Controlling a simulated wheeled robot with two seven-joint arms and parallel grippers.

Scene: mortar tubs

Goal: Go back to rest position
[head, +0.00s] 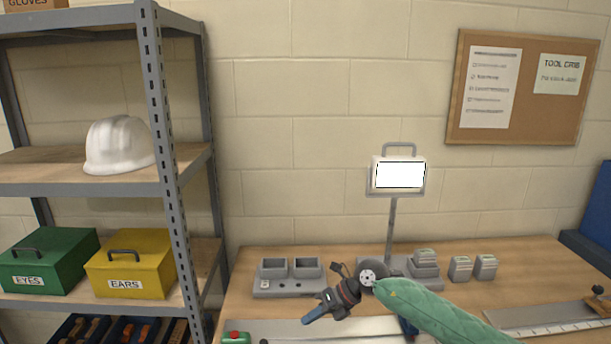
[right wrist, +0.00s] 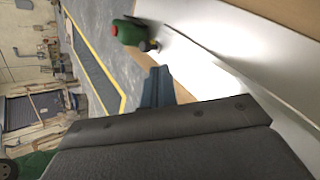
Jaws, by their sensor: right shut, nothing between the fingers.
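My right arm, in a green sleeve, comes in from the lower right of the head view. Its gripper (head: 312,315) hangs over the front part of the workbench (head: 255,308), with blue fingers pointing down and left. The blue fingers (right wrist: 158,88) also show in the right wrist view. They are closed together with nothing between them. Below them there is a pale flat surface and the bench edge. My left gripper is in neither view.
A double charger (head: 290,285), battery packs (head: 461,268) and a lamp (head: 397,176) stand on the bench. A small green and red object (head: 236,337) is at its front left, also seen in the wrist view (right wrist: 128,32). A metal shelf (head: 162,120) stands left.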

